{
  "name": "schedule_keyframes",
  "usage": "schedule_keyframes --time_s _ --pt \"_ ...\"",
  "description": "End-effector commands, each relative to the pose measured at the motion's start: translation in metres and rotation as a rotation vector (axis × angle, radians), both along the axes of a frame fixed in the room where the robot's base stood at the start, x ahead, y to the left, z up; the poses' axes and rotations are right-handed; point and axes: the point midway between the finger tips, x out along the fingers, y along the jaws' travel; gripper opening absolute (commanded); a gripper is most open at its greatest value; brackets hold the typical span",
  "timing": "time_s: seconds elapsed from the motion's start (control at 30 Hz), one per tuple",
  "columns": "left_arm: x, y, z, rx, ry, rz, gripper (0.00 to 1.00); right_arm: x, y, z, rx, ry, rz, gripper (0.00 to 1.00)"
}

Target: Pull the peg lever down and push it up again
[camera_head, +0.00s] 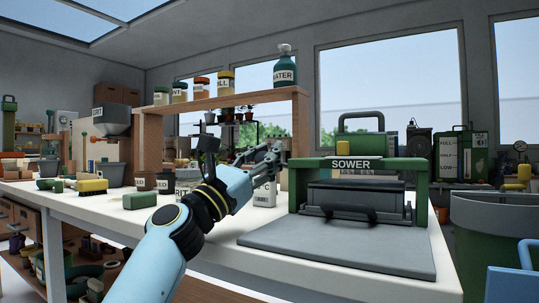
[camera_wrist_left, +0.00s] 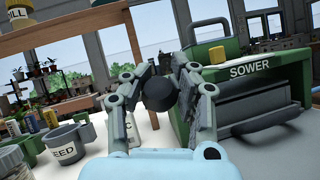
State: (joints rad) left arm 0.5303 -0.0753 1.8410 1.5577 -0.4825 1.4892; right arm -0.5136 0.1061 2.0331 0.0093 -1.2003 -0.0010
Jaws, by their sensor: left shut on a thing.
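The green sower (camera_head: 350,164), marked SOWER, stands on the white bench, with a dark drawer-like box (camera_head: 345,197) in its frame. It also shows at the right of the left wrist view (camera_wrist_left: 248,72). My left gripper (camera_head: 274,157) is at the sower's left side. In the left wrist view, its fingers (camera_wrist_left: 165,70) close around a dark round knob (camera_wrist_left: 158,95), which looks like the end of the peg lever. The rest of the lever is hidden behind the knob and fingers. My right gripper is not in view.
A grey board (camera_head: 340,247) lies in front of the sower. A wooden shelf (camera_head: 225,101) with jars and a water bottle (camera_head: 285,70) stands behind my left arm. A cup marked SEED (camera_wrist_left: 66,145) stands left of the gripper. A green bin (camera_head: 495,225) is at the right.

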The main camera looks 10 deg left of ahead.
Motion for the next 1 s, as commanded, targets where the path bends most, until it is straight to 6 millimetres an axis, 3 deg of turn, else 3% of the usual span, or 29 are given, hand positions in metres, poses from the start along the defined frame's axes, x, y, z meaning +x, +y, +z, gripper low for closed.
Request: schedule_keyframes --time_s 0.03,0.13,0.17,0.37,0.77,0.9,1.0 --pt "0.001 0.0 -0.019 0.01 0.029 -0.002 0.0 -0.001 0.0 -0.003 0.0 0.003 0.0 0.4" --pt "0.001 0.0 -0.019 0.01 0.03 -0.002 0.0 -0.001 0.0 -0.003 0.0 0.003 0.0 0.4" --pt "0.001 0.0 -0.019 0.011 0.031 -0.002 0.29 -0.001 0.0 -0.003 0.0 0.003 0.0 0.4" --pt "0.001 0.0 -0.015 0.006 0.025 -0.001 0.55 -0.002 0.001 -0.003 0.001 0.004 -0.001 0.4" --pt "-0.006 0.004 -0.017 0.006 0.021 0.001 0.56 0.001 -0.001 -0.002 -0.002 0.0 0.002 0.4" --pt "-0.024 0.016 -0.031 0.008 0.026 0.001 0.56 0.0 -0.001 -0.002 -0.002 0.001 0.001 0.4" --pt "-0.047 0.029 -0.029 0.01 0.022 0.003 0.56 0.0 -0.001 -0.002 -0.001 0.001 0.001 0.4"
